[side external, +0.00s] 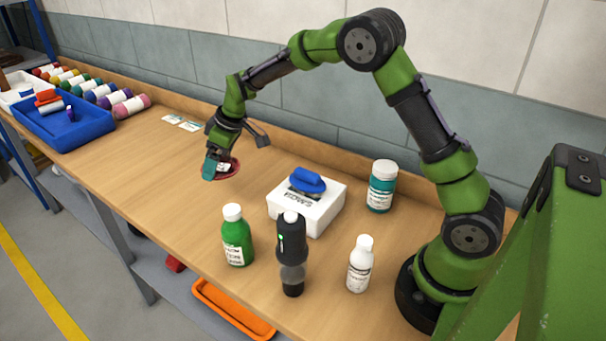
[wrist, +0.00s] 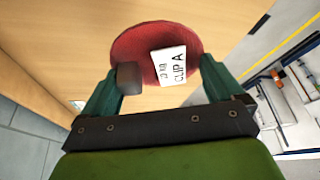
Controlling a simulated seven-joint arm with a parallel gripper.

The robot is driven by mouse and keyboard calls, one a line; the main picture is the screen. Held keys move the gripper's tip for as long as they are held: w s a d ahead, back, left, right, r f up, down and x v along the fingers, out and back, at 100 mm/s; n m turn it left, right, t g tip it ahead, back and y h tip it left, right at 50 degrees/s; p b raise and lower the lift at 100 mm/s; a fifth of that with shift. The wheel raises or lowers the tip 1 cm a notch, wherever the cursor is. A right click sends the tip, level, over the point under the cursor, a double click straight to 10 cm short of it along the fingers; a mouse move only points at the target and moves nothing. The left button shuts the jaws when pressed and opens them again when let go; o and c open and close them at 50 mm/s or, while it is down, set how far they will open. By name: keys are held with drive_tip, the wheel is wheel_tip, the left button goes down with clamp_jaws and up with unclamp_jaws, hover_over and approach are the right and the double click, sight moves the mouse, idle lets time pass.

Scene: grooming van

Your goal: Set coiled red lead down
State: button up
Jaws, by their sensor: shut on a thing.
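The coiled red lead (wrist: 135,45) is a round, dark red disc with a white label (wrist: 169,65) reading "CLIP A". In the wrist view it sits between the two teal fingers of my gripper (wrist: 166,82), which is shut on it. In the side view the lead (side external: 232,172) shows as a red edge beside the fingers of my gripper (side external: 217,164), low over the wooden bench; the fingers hide part of it. I cannot tell whether it touches the bench.
The bench (side external: 150,165) is clear around the lead. Two cards (side external: 181,122) lie behind it. A white box with a blue-handled brush (side external: 307,181), bottles and a black clipper-like device (side external: 291,250) stand to the right. A blue tray (side external: 75,125) and colored rolls are at far left.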

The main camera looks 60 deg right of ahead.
sight(222, 198)
wheel_tip(222, 198, down, 9)
drive_tip(key=shift+d+f, duration=0.1)
drive_tip(key=shift+f, duration=0.05)
drive_tip(key=shift+f, duration=0.1)
idle(0.3)
drive_tip(key=o, duration=0.8)
drive_tip(key=shift+c, duration=0.2)
